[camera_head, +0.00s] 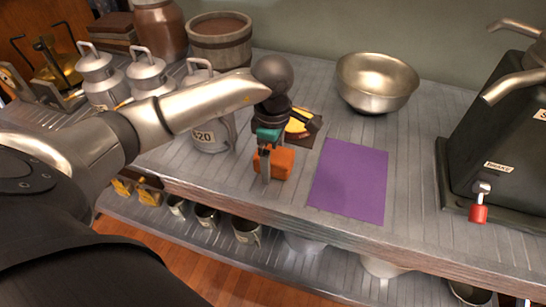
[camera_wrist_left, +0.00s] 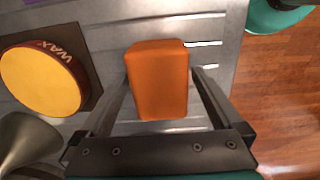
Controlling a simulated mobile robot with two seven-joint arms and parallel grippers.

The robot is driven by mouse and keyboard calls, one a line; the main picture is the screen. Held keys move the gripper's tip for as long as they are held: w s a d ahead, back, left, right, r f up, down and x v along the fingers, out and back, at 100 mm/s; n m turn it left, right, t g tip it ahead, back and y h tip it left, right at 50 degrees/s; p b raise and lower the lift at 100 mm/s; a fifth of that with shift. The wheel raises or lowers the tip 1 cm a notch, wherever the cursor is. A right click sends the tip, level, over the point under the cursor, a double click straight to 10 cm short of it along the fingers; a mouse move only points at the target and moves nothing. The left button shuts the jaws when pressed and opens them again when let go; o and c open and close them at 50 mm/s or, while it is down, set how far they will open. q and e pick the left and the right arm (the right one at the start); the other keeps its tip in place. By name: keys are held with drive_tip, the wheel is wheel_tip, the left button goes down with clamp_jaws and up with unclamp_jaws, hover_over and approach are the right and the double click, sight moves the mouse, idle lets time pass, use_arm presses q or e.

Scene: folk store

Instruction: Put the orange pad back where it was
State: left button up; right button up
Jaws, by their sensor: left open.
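The orange pad (camera_head: 280,163) is a small block on the grey plank counter, near its front edge and left of the purple mat (camera_head: 350,182). My left gripper (camera_head: 266,163) is down over the pad, with its fingers spread on either side. In the left wrist view the orange pad (camera_wrist_left: 157,80) lies between the two fingers of the left gripper (camera_wrist_left: 157,85), with gaps on both sides. The gripper is open and partly hides the pad in the head view. My right gripper is not in view.
A yellow wax tin (camera_wrist_left: 42,78) on a dark square lies close to the gripper. A metal bowl (camera_head: 376,84) stands at the back. Milk cans (camera_head: 148,74) stand left, a dark urn (camera_head: 495,140) with a red tap right.

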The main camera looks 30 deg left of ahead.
sight(273, 153)
use_arm(q)
drive_tip(key=shift+r, duration=0.1)
wheel_tip(273, 153, up, 10)
drive_tip(key=p, duration=0.3)
drive_tip(key=shift+p, duration=0.3)
drive_tip(key=shift+r, duration=1.05)
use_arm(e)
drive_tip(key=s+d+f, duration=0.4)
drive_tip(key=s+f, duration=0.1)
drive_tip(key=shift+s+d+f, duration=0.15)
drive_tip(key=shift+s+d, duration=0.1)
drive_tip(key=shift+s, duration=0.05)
